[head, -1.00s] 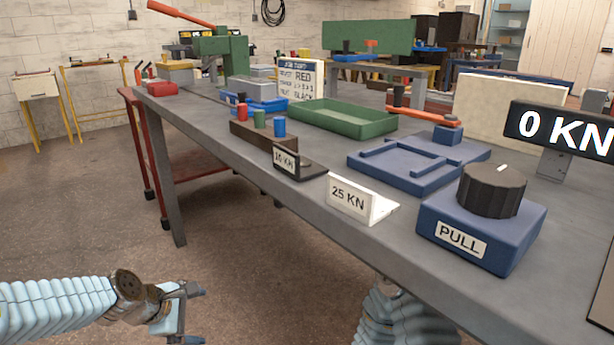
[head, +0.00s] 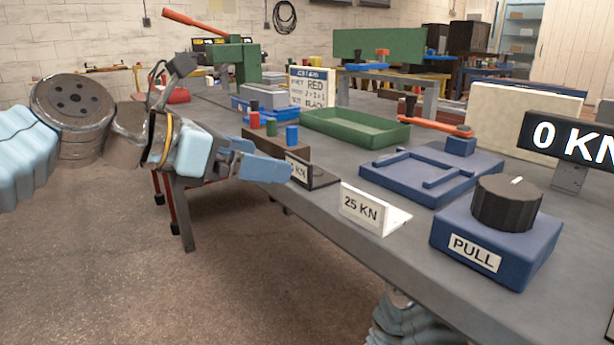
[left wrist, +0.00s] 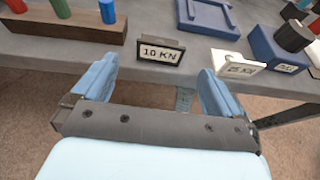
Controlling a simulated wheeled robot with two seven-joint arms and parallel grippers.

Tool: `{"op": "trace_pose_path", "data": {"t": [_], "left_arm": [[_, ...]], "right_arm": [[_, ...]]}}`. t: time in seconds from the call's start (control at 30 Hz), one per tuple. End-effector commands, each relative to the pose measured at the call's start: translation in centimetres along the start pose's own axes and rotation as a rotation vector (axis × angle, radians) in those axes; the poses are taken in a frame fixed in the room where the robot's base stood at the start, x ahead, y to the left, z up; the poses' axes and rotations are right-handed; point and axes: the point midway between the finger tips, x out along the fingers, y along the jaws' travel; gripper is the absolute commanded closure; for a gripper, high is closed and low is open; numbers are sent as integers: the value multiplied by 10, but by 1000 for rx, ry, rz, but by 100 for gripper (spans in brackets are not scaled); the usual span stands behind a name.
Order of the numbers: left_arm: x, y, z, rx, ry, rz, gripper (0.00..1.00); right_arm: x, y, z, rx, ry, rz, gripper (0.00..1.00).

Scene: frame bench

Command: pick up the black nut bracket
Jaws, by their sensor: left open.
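The black bracket (head: 322,179) is L-shaped, with a white label reading 10 KN, and stands at the table's front edge. In the left wrist view the black bracket (left wrist: 160,52) stands upright just beyond the gap between my fingers, its label facing me. My left gripper (head: 272,164) is open and empty in front of the table edge; its blue finger hides part of the label in the head view. In the left wrist view my left gripper (left wrist: 158,72) has both blue fingers spread, with nothing between them. My right gripper is not in view.
A white 25 KN bracket (head: 372,211) stands to the right of the black one. Left is a brown block (head: 262,143) with coloured pegs. Behind are a blue fixture plate (head: 408,187) and a green tray (head: 352,139). A blue PULL box (head: 505,258) stands at right.

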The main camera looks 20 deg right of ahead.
Motion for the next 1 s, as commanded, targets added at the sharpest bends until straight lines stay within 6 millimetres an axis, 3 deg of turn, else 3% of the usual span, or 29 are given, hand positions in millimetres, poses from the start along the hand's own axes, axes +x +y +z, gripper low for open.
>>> {"op": "trace_pose_path", "data": {"t": [0.4, 0.67, 1.0], "left_arm": [[52, -1, 3, 2, -1, 0, 0], [56, 0, 4, 2, -1, 2, 0], [56, 0, 3, 1, -1, 1, 51]], "right_arm": [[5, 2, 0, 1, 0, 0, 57], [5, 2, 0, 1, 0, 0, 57], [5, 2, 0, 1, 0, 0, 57]]}}
